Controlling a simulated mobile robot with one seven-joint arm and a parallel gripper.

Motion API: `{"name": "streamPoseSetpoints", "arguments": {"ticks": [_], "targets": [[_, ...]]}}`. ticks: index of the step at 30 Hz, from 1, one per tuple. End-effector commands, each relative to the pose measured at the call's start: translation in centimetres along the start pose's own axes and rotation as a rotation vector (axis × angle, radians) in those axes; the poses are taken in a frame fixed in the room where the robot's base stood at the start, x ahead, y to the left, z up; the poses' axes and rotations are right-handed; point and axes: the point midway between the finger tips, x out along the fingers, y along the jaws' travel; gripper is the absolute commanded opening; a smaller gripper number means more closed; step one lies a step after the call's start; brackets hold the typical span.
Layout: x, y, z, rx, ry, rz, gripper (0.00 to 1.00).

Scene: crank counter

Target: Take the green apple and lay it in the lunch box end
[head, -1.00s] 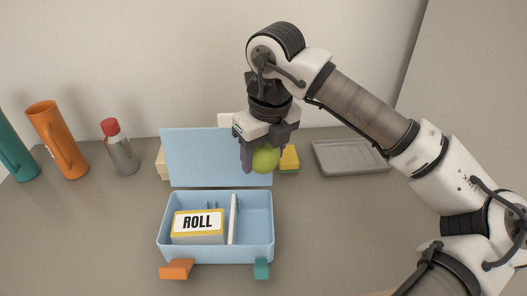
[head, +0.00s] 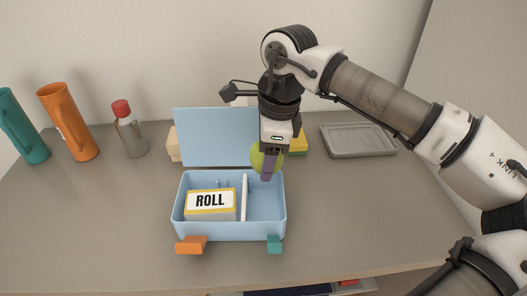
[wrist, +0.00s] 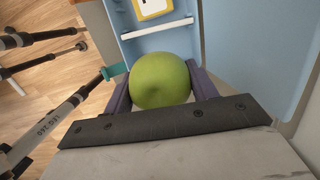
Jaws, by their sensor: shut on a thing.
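The green apple (head: 256,160) is held between the fingers of my gripper (head: 268,166). In the wrist view the apple (wrist: 160,80) sits between the two purple fingers of my gripper (wrist: 160,90). The open light blue lunch box (head: 232,231) stands on the counter, its lid (head: 212,138) raised at the back. A white divider (head: 244,198) splits the box. The right compartment (head: 264,205) looks empty. The apple is above the back of the right compartment, partly in front of the lid.
An orange mug-like bottle (head: 70,122), a teal one (head: 22,128) and a red-capped bottle (head: 130,130) stand at the left. A grey tray (head: 358,140) lies at the right, with a yellow thing (head: 299,142) beside the lid. Orange (head: 191,245) and teal (head: 274,244) latches stick out in front.

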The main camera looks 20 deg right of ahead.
Motion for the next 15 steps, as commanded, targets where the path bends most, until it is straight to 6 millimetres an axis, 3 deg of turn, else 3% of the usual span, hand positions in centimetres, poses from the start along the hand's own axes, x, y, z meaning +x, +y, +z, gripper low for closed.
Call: {"name": "streamPoseSetpoints", "arguments": {"ticks": [15], "targets": [[0.76, -0.02, -0.10, 0.002, -0.001, 0.000, 0.31]]}}
